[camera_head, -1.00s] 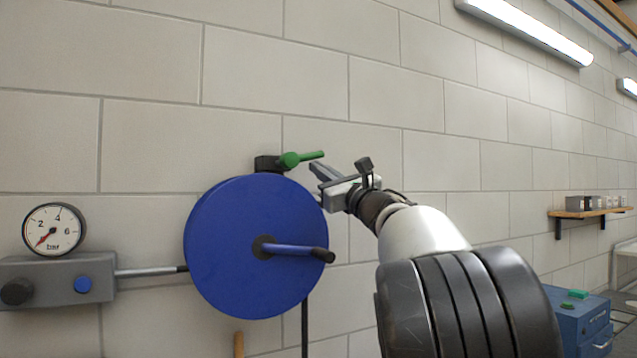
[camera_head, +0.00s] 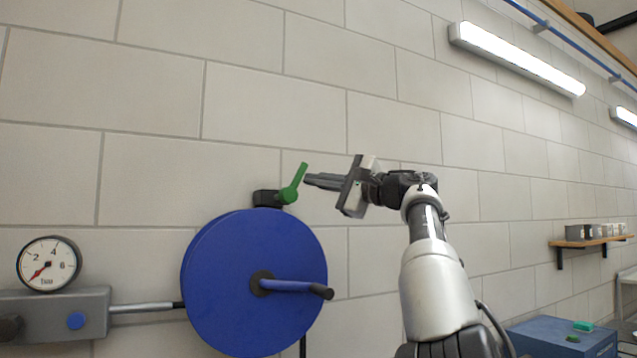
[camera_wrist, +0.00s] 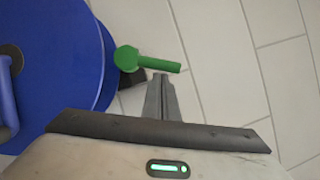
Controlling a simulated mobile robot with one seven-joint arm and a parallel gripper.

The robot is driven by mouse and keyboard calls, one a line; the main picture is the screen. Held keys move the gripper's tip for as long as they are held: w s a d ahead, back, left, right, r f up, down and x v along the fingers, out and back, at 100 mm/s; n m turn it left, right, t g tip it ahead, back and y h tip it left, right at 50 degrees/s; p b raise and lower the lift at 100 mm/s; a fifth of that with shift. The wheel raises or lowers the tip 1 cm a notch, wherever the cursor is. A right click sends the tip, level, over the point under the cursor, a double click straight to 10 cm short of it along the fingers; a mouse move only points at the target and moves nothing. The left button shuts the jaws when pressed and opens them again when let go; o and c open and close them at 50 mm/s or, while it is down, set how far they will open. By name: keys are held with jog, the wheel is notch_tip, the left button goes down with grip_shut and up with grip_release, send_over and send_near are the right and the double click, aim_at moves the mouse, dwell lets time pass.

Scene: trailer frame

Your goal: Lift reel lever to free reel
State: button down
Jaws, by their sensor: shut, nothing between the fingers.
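The green reel lever (camera_head: 294,184) points up and slightly right from its dark mount (camera_head: 266,198) at the top of the blue reel (camera_head: 252,312). The reel is a round disc on the wall with a blue crank handle (camera_head: 291,286). My gripper (camera_head: 308,180) is shut and empty, its fingertips just right of the lever. In the wrist view, the green lever (camera_wrist: 150,63) lies across just beyond my shut fingertips (camera_wrist: 160,78). I cannot tell whether they touch it.
A pressure gauge (camera_head: 48,263) sits on a grey block (camera_head: 86,305) at left, joined to the reel by a metal rod (camera_head: 146,307). A shelf (camera_head: 592,241) and a blue box (camera_head: 562,338) are at right. The wall above the lever is clear.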

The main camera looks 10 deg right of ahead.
jog(key=shift+s+a+r, duration=0.15)
jog(key=shift+a+r, duration=0.15)
jog(key=shift+r, duration=0.1)
dwell(0.7)
